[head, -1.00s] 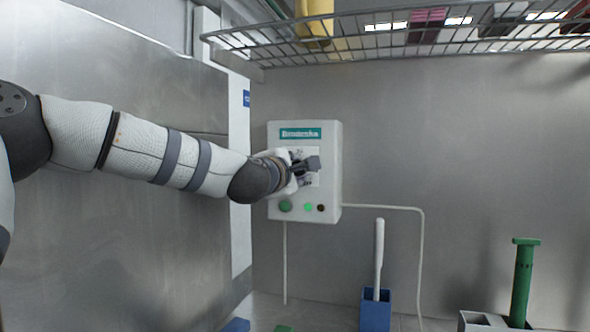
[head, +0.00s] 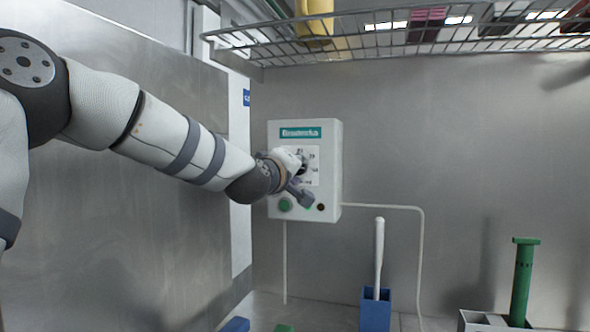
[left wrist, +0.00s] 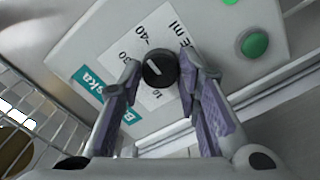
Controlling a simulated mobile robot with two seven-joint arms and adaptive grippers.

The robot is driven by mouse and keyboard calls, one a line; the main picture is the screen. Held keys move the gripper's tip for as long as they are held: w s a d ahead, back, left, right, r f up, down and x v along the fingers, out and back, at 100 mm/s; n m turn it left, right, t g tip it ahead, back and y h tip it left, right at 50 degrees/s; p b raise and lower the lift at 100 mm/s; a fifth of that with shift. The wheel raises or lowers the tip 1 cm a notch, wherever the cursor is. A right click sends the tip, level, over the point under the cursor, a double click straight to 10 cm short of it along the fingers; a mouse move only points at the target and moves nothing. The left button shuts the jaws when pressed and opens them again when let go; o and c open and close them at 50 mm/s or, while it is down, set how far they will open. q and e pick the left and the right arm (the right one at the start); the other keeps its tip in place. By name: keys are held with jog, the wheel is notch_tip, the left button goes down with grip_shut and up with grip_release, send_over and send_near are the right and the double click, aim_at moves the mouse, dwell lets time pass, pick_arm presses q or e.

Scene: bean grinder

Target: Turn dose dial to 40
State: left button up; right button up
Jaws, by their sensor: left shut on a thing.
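The dose dial is a small round black knob (left wrist: 160,68) with a white mark, set on a white scale plate. In the left wrist view "40" and "30" can be read beside it; I cannot tell surely which number the mark points to. In the head view the dial (head: 303,165) shows partly behind my gripper, on the front of a white wall box (head: 330,140). My left gripper (left wrist: 158,62) is shut on the dial, one finger on each side. In the head view the left gripper (head: 300,194) slants down to the right. My right gripper is out of view.
Below the dial are a green button (head: 285,204) and smaller round indicators. A wire shelf (head: 400,42) runs above the box. A blue holder (head: 375,312) with a white-handled tool and a green upright tool (head: 522,280) stand below right. The wall to the right is clear.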

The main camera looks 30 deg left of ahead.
aim_at(300, 122)
pick_arm(q)
jog(key=shift+a+r+m, duration=0.1)
jog(key=shift+r+m, duration=0.15)
jog(key=shift+m, duration=0.65)
jog(key=o, duration=0.9)
jog(key=shift+o, duration=1.2)
jog(key=shift+f, duration=0.15)
jog(key=r, duration=1)
jog(key=shift+s+d+r, duration=0.15)
jog(key=shift+d+r, duration=0.05)
jog(key=shift+r, duration=0.05)
jog(key=shift+w+a+f, duration=0.15)
jog(key=shift+w+a, duration=0.05)
